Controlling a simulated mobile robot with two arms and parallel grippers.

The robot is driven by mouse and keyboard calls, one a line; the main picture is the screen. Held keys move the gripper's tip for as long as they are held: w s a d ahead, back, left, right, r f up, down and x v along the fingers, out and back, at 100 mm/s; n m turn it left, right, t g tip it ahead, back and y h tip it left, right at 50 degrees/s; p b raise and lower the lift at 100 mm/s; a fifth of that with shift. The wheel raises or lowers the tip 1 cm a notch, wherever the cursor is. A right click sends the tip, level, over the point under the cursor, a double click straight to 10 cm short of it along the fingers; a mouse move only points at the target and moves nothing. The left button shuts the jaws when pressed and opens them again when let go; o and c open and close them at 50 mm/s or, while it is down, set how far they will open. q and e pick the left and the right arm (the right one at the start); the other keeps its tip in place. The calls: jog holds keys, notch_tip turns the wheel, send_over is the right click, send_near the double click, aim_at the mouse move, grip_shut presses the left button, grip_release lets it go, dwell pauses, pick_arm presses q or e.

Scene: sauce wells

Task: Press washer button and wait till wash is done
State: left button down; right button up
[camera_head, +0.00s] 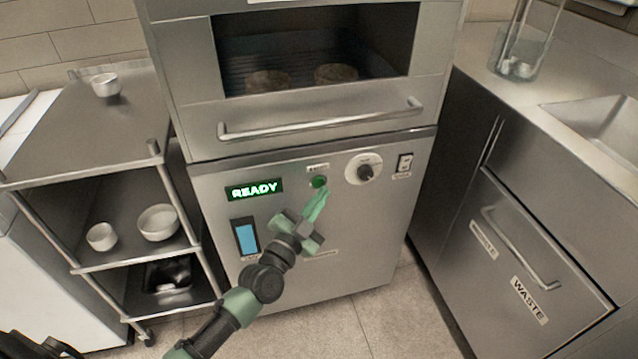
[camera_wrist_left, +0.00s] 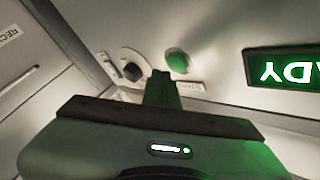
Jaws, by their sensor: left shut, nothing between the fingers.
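The washer (camera_head: 360,235) is a steel front with a lit green "READY" display (camera_head: 254,189). A round green button (camera_head: 319,182) sits right of the display under a small label. My left gripper (camera_head: 316,203) is shut and empty, with its fingertips just below the button in the head view. In the left wrist view the green button (camera_wrist_left: 178,62) shows just beyond the shut fingertips (camera_wrist_left: 161,76), and part of the display (camera_wrist_left: 287,68) shows upside down. I cannot tell whether the fingertips touch the button. My right gripper is not in view.
A black dial (camera_head: 365,171) and a switch (camera_head: 404,164) are right of the button. A handle bar (camera_head: 320,124) crosses above, under an opening holding two round items. A shelf rack with bowls (camera_head: 158,222) stands left; a waste cabinet (camera_head: 530,270) stands right.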

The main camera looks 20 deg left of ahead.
pick_arm(q)
jog(key=shift+w+a, duration=0.1)
jog(key=shift+w, duration=0.05)
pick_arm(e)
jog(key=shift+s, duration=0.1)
pick_arm(q)
jog(key=shift+w+a, duration=0.15)
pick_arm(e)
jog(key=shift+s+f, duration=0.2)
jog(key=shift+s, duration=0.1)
pick_arm(q)
jog(key=shift+w+a, duration=0.1)
jog(key=shift+w, duration=0.05)
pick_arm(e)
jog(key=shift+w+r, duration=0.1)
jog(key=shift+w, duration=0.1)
